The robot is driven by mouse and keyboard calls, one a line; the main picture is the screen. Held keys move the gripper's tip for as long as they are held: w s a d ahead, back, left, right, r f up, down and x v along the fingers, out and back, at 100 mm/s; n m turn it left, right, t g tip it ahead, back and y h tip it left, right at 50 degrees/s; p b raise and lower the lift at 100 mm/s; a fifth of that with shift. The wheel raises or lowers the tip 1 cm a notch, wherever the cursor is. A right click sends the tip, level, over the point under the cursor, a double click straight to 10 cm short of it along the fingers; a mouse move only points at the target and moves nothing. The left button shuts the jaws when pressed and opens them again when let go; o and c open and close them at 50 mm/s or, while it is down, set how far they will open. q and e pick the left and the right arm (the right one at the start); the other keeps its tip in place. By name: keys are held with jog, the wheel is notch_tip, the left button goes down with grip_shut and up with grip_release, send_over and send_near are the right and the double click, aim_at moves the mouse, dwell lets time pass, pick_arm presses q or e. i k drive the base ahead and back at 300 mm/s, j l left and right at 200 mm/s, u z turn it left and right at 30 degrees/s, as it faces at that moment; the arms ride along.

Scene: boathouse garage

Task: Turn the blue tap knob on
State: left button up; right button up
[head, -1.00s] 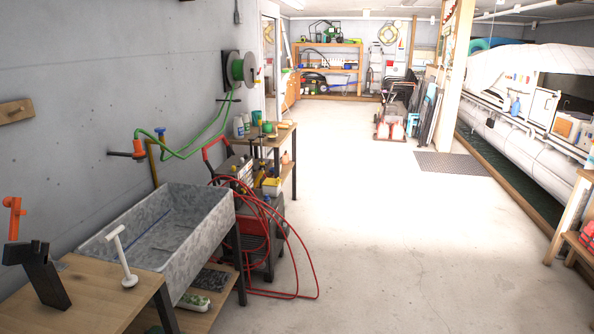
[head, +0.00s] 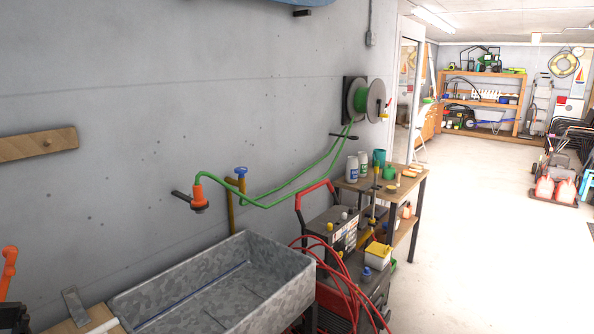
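The blue tap knob (head: 241,171) sits on top of a brass-yellow tap pipe (head: 240,198) at the grey wall, above the back of a galvanized metal sink (head: 205,291). Left of it, an orange hose connector (head: 199,194) is joined to a dark wall spout, and a green hose (head: 275,194) runs from it to the wall reel. The hose passes close to the pipe below the knob. I cannot tell from here which way the knob is turned. Neither of my grippers is in view.
A hose reel (head: 362,101) hangs on the wall. A wooden table (head: 407,181) with bottles and cups stands beyond the sink. A machine with red hoses (head: 352,288) stands right of the sink. A wooden bench is at lower left. Open concrete floor (head: 465,250) lies to the right.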

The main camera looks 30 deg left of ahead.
aim_at(240, 171)
jog(key=i+u, duration=0.15)
jog(key=i, duration=0.4)
jog(key=i+l+u, duration=0.2)
jog(key=i, duration=0.35)
jog(key=i+l+u, duration=0.15)
jog(key=i, duration=0.35)
